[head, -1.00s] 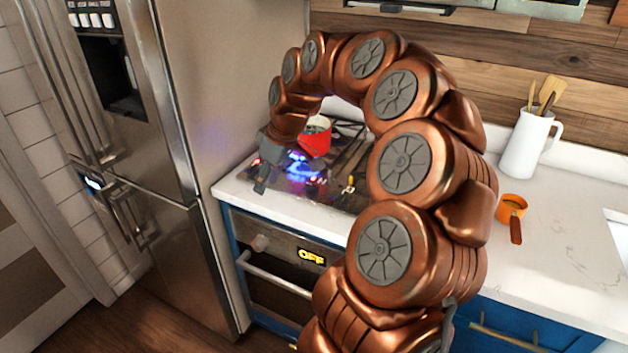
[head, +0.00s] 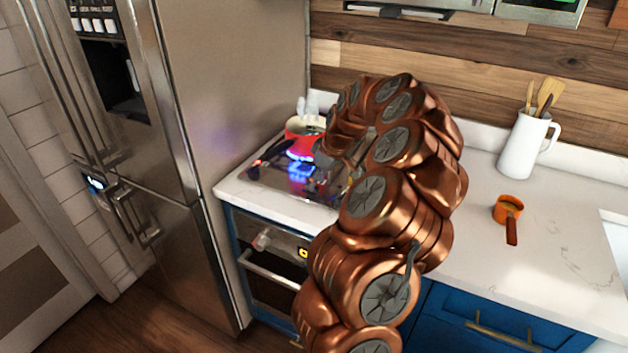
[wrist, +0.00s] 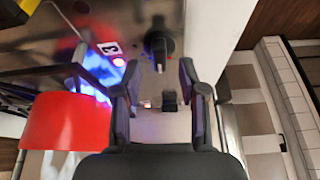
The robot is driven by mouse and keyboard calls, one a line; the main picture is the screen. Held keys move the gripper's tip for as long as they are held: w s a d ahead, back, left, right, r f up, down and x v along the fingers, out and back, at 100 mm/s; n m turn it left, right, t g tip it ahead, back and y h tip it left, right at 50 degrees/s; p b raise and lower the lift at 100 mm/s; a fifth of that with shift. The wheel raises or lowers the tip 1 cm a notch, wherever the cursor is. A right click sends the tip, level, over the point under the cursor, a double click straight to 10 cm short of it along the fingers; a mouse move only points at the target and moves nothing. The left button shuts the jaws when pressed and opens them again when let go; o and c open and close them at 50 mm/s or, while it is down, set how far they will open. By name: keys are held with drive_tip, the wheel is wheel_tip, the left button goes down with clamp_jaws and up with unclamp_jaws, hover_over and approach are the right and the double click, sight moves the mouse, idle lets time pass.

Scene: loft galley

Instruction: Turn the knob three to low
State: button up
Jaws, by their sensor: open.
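In the wrist view, a black knob (wrist: 158,46) stands on the light cooktop surface beside a label reading "3" (wrist: 109,48). No contact with the knob shows. A second small dark block (wrist: 170,101) shows between the fingers; I cannot tell what it is. In the head view, my arm covers much of the cooktop (head: 262,182) and hides the knob.
A red pot (head: 303,140) stands on the cooktop by blue flame glow; it also shows close left of my gripper in the wrist view (wrist: 62,122). The fridge (head: 215,90) borders the left. An orange cup (head: 508,209) and white pitcher (head: 524,146) stand on the right counter.

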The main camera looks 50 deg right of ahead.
drive_tip(key=shift+x, duration=1.2)
drive_tip(key=shift+c, duration=0.2)
clamp_jaws()
